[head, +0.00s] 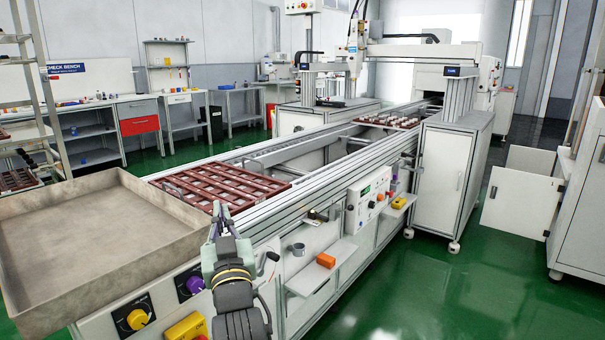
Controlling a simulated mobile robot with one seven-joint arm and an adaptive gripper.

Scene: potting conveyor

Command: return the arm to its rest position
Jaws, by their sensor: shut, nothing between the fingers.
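My gripper (219,216) is in the lower middle of the head view, at the front side of the conveyor. Its fingers point up and are shut with nothing held. Behind them is a reddish-brown slotted tray (262,184) on the conveyor (330,180). The fingertips overlap the tray's near edge in the picture; I cannot tell whether they touch it. My arm reaches in from the bottom edge.
A large empty grey bin (150,205) stands at left, close to my gripper. Another loaded tray (388,121) sits farther along. Green floor at right is clear.

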